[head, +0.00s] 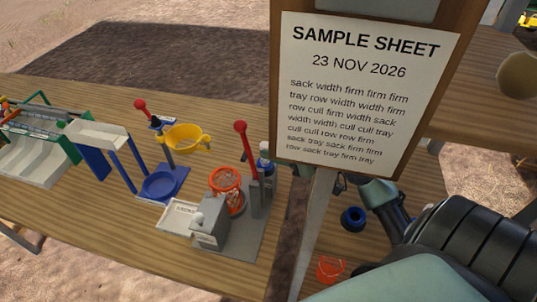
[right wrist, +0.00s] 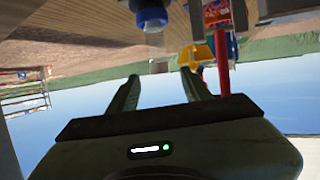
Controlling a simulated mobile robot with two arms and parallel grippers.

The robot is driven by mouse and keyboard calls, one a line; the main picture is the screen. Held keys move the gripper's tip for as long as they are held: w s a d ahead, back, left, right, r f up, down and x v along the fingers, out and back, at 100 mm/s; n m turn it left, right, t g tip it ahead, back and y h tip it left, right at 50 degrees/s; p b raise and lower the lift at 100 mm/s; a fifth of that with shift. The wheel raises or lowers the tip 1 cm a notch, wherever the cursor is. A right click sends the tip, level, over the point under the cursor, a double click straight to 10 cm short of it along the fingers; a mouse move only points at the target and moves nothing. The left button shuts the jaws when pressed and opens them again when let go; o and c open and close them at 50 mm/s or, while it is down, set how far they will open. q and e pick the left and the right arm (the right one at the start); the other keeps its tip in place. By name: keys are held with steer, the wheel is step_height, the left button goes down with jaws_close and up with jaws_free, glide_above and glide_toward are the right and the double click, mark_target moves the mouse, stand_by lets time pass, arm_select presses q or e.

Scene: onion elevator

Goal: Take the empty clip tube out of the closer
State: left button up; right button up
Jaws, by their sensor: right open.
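The closer (head: 235,235) stands at the table's front edge in the head view, a grey base with a red-knobbed lever (head: 241,128) and an orange net ring (head: 226,185). Behind the lever is a small blue and white upright piece (head: 266,160), partly hidden; I cannot tell if it is the clip tube. In the right wrist view, the picture is upside down, and a blue-ended clear piece (right wrist: 151,18) hangs above my right gripper (right wrist: 160,75). My left gripper is out of view.
The sample sheet sign (head: 365,95) on its post (head: 315,225) stands between the closer and my right arm. A stand with a yellow bowl (head: 188,137) and blue basin (head: 162,186) is left of the closer. A red bucket (head: 330,269) and blue ring (head: 353,219) lie right of the post.

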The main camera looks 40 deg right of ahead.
mark_target(261, 145)
steer(key=p+x, duration=0.3)
steer(key=x, duration=0.4)
steer(key=shift+w+f, duration=0.25)
steer(key=shift+f, duration=0.05)
steer(key=shift+c, duration=0.3)
jaws_close()
